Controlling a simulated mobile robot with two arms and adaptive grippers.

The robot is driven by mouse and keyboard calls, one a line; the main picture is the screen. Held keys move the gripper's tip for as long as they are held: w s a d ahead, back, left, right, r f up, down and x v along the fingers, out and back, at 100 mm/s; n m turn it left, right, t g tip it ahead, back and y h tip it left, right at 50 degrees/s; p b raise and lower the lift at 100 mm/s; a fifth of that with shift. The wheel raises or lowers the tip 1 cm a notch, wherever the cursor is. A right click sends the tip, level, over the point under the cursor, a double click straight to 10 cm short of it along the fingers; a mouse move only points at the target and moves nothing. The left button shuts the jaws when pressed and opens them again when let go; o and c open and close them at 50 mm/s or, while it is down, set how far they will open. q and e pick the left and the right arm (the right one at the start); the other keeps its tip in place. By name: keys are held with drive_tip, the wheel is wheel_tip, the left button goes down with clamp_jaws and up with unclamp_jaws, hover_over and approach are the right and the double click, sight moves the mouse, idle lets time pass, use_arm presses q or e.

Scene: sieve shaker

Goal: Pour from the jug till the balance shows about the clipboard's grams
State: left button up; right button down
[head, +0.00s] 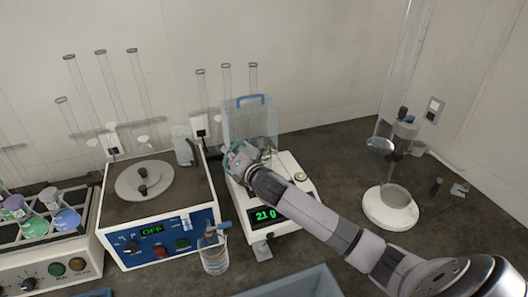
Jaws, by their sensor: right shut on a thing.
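The balance (285,231) is a white box with a green display that reads 21 g. A clear cover with a blue handle (250,118) stands at its back. My right gripper (240,157) is over the back left of the balance, in front of the cover. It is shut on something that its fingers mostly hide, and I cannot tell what. A clear jug-like vessel with a dark handle (182,143) stands left of it, behind the blue-fronted device. No clipboard shows. My left gripper is not in view.
The blue-fronted device (160,247) reads OFF. A white round-based stand (390,209) is at the right. A grey-blue tray (292,284) is at the front.

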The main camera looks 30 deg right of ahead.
sight(225, 164)
drive_tip(key=shift+d+r+m+p, duration=0.15)
drive_tip(key=shift+r+m+p, duration=0.15)
drive_tip(key=shift+r, duration=0.15)
idle(1.0)
drive_tip(key=a+f+n+b, duration=0.1)
drive_tip(key=f, duration=0.1)
drive_tip(key=a+f+n+b, duration=0.1)
drive_tip(key=n+b, duration=0.1)
drive_tip(key=shift+s+a+f+t, duration=0.2)
drive_tip(key=shift+f+t, duration=0.1)
drive_tip(key=shift+f, duration=0.1)
drive_tip(key=shift+w+r+h, duration=0.1)
drive_tip(key=shift+h, duration=0.2)
drive_tip(key=shift+a+f+n, duration=0.2)
drive_tip(key=shift+a+n, duration=0.15)
drive_tip(key=shift+n, duration=0.05)
drive_tip(key=shift+s+a+r+n+t+p, duration=0.1)
drive_tip(key=shift+a+r+n+t+p, duration=0.1)
drive_tip(key=shift+a+r+n+p, duration=0.6)
drive_tip(key=shift+s+a+r+n+t+p, duration=0.2)
drive_tip(key=shift+a+n+p, duration=0.3)
drive_tip(key=shift+n, duration=0.65)
drive_tip(key=shift+s+a+r+n+t+p, duration=0.1)
drive_tip(key=shift+a+r+n+t+p, duration=0.1)
drive_tip(key=shift+a+r+n+p, duration=0.5)
drive_tip(key=shift+f+n, duration=0.1)
drive_tip(key=shift+n, duration=0.15)
drive_tip(key=shift+a, duration=0.1)
